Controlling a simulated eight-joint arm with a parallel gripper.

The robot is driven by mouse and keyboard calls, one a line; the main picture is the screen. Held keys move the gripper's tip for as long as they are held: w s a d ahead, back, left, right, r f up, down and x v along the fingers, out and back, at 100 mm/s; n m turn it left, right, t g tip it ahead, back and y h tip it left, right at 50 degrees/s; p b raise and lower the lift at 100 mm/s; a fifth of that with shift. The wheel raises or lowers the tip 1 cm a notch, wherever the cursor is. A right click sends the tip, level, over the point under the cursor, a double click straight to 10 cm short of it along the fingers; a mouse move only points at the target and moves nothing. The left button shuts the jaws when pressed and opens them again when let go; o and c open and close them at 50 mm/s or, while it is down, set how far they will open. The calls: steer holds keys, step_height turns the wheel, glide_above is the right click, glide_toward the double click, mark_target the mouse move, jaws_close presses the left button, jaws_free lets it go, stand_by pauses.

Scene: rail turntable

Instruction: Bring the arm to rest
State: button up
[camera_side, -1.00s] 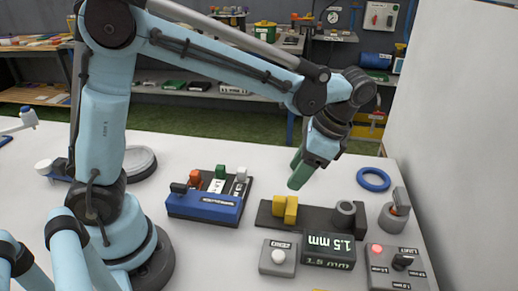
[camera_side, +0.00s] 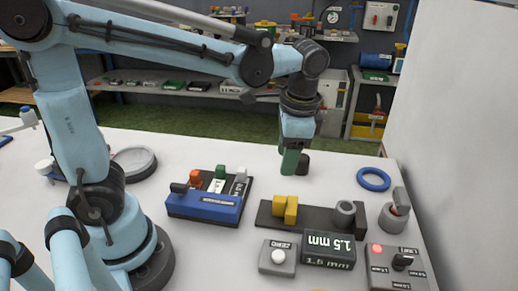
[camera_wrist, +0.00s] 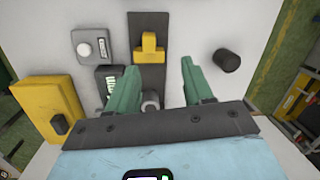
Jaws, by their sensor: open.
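My gripper (camera_side: 290,162) has green fingers and points down above the back part of the white table in the side view. In the wrist view my gripper (camera_wrist: 158,72) has its two green fingers wide apart, with nothing held between them. A dark cylinder (camera_side: 303,163) stands on the table just right of the fingers in the side view. It also shows outside the right finger in the wrist view (camera_wrist: 226,61). Whether the fingers touch it is hard to tell, but the wrist view shows a gap.
A dark plate (camera_side: 322,217) with a yellow block (camera_side: 285,208) and a grey ring lies nearer the camera. A "1.5 mm" display (camera_side: 328,247), a button box (camera_side: 278,257), a blue rack (camera_side: 204,206) and a blue ring (camera_side: 374,179) surround it. A white wall (camera_side: 455,130) rises right.

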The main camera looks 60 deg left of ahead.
steer(key=s+a+n+t+h, duration=0.1)
steer(key=s+a+n+t, duration=0.3)
steer(key=n+t, duration=0.2)
steer(key=shift+a+f+t+h, duration=0.3)
steer(key=shift+a+f+t, duration=0.1)
steer(key=shift+t, duration=0.4)
steer(key=shift+s, duration=0.1)
stand_by(1.3)
